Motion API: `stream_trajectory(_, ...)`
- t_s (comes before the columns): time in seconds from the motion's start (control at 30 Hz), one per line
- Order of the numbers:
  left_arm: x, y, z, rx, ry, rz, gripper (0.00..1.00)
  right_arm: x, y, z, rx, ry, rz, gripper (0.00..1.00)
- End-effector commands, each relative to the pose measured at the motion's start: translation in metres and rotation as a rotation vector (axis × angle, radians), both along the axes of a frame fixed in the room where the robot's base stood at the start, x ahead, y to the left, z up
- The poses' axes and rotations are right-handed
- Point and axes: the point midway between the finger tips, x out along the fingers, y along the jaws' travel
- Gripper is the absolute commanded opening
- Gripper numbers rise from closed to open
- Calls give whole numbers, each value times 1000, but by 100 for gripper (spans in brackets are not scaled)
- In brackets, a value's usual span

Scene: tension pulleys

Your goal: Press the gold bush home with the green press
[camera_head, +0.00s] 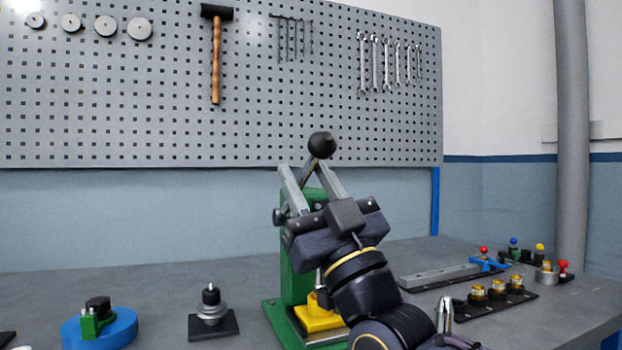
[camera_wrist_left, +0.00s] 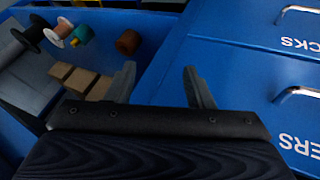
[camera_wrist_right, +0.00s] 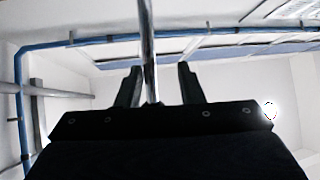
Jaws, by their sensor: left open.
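The green press (camera_head: 285,275) stands on the bench in the head view, partly hidden by my right arm. Its lever, with a black ball knob (camera_head: 322,145), slopes up to the right. My right gripper (camera_head: 303,167) is at the lever, with its two grey fingers apart on either side of the rod. In the right wrist view the metal rod (camera_wrist_right: 148,50) passes between the fingers, with a gap at the right finger. A yellow block (camera_head: 318,317) sits at the press base. I cannot make out a gold bush there. My left gripper (camera_wrist_left: 158,75) is open and empty.
Gold-topped parts (camera_head: 497,288) stand on a black strip at the right. A blue round holder (camera_head: 112,330) and a black-based stand (camera_head: 212,318) are left of the press. Below my left gripper are a blue bin (camera_wrist_left: 150,30) with loose items and blue drawers (camera_wrist_left: 240,70).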

Motion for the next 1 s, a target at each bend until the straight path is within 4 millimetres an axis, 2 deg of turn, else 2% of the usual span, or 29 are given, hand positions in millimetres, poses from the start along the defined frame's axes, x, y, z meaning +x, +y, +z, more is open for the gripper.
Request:
stream_trajectory(0.27,0,0,-1,0,0,0,48,-5,-6,-4,5,-3,-3,34)
stream_trajectory(0.5,0,0,-6,0,0,0,48,-27,-20,-35,2,-2,-2,34)
stream_trajectory(0.7,0,0,-8,0,0,0,48,-40,-29,-54,2,-2,-2,34)
stream_trajectory(1.0,0,0,-8,0,0,0,48,-44,-30,-58,2,-1,-1,34)
